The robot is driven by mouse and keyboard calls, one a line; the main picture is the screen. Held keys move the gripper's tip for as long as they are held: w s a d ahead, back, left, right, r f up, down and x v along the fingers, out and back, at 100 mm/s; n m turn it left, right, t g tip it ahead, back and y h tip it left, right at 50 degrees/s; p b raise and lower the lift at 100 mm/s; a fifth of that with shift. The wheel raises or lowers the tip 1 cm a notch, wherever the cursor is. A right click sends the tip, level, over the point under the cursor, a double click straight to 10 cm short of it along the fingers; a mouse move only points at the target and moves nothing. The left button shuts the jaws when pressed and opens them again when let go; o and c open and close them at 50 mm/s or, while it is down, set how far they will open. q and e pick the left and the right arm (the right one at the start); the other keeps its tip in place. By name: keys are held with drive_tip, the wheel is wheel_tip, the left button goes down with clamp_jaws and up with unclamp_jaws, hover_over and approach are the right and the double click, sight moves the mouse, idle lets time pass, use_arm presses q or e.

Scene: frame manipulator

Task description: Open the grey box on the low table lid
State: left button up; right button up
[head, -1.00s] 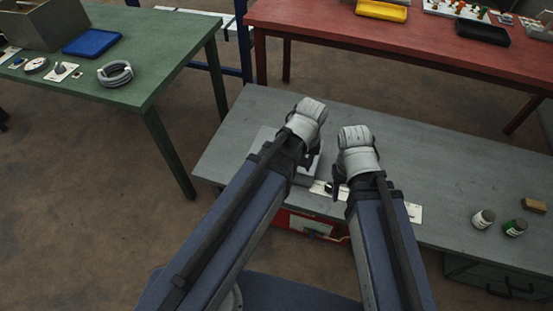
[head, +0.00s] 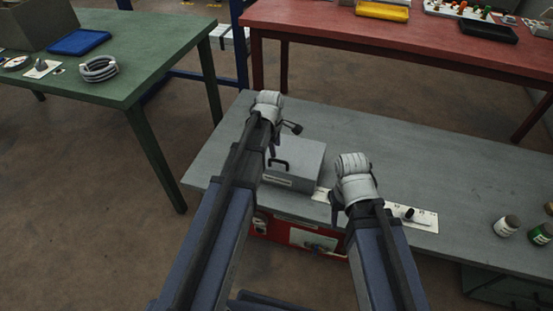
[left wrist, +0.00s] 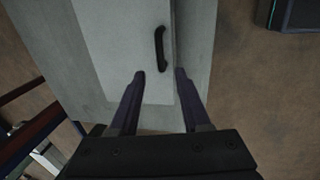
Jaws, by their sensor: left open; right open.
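The grey box (head: 306,160) sits on the low grey table (head: 460,180) with its lid down. A black handle (head: 279,163) is on it; the handle (left wrist: 160,48) also shows in the left wrist view, near the box's edge. My left gripper (left wrist: 160,73) is open and empty. Its fingers lie either side of the handle's line, with the handle just beyond the fingertips, and no contact shows. In the head view my left arm partly covers the box's left side. My right gripper (head: 338,203) is open near the table's front edge, right of the box, its fingers mostly hidden.
White plates with a black knob (head: 409,214) lie along the front edge. Two small jars (head: 507,226) stand at the right. A red unit (head: 300,235) is under the table. A green table (head: 140,75) stands left, a red table (head: 400,40) behind. The tabletop behind my right arm is clear.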

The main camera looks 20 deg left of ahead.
sight(277, 160)
use_arm(q)
drive_tip(key=f+b, duration=0.3)
drive_tip(key=w+f+b, duration=0.1)
drive_tip(key=f+b, duration=0.3)
drive_tip(key=shift+w+f, duration=0.2)
drive_tip(key=shift+r, duration=0.1)
drive_tip(key=shift+c, duration=0.2)
clamp_jaws()
idle(1.1)
